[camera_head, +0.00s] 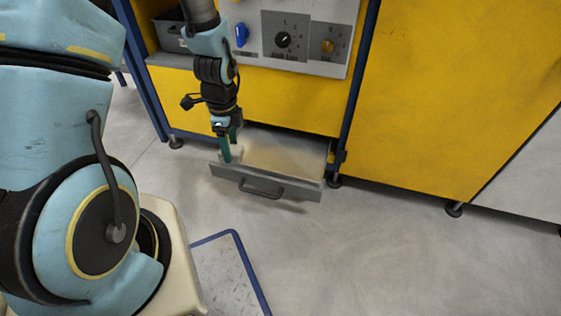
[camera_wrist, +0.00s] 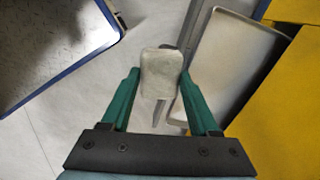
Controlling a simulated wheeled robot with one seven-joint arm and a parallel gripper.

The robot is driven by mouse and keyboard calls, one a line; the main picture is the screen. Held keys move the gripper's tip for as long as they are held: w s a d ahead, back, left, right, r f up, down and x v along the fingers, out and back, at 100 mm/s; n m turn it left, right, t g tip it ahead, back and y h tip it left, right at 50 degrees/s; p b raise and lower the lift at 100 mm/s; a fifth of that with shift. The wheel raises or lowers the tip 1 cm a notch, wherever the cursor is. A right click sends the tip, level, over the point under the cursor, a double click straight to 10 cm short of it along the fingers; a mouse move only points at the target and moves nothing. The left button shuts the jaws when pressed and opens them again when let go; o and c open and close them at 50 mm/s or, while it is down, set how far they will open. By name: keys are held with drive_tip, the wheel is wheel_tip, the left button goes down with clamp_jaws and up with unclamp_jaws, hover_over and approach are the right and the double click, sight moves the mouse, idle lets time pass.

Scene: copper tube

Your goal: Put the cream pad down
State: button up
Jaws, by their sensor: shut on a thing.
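The cream pad (camera_wrist: 161,73) is a pale rounded block between the two green fingers of my gripper (camera_wrist: 160,82) in the wrist view. My gripper is shut on it, one finger on each side. In the head view my gripper (camera_head: 230,153) points down at the left front corner of an open drawer (camera_head: 285,152), and the pad is mostly hidden there. In the wrist view the pad overlaps the drawer's grey front (camera_wrist: 196,28). I cannot tell how high the pad is above the drawer or whether it touches it.
The drawer's visible floor looks bare, and its front has a dark handle (camera_head: 261,188). A yellow cabinet (camera_head: 440,95) with a knob panel (camera_head: 292,38) stands behind and to the right. A blue-edged tray-like surface (camera_head: 225,270) lies in front. Grey floor is clear at right.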

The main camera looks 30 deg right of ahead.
drive_tip(key=s+d+f+m+b, duration=0.1)
drive_tip(key=f+m+b, duration=0.1)
drive_tip(key=f, duration=0.1)
drive_tip(key=s+d+f+m+b, duration=0.2)
drive_tip(key=f, duration=0.1)
drive_tip(key=s+d+f+m+b, duration=0.1)
drive_tip(key=f+m+b, duration=0.1)
drive_tip(key=f+b, duration=0.1)
drive_tip(key=shift+s+d+f, duration=0.15)
drive_tip(key=shift+d+f, duration=0.25)
drive_tip(key=b, duration=0.6)
hover_over(277, 153)
drive_tip(key=shift+s+a+f+m+b, duration=0.1)
drive_tip(key=shift+s+f+m+b, duration=0.15)
drive_tip(key=shift+f, duration=0.4)
wheel_tip(277, 153, down, 6)
drive_tip(key=b, duration=0.4)
drive_tip(key=shift+w+r, duration=0.1)
drive_tip(key=shift+r, duration=0.05)
drive_tip(key=shift+w, duration=0.1)
drive_tip(key=shift+r, duration=0.1)
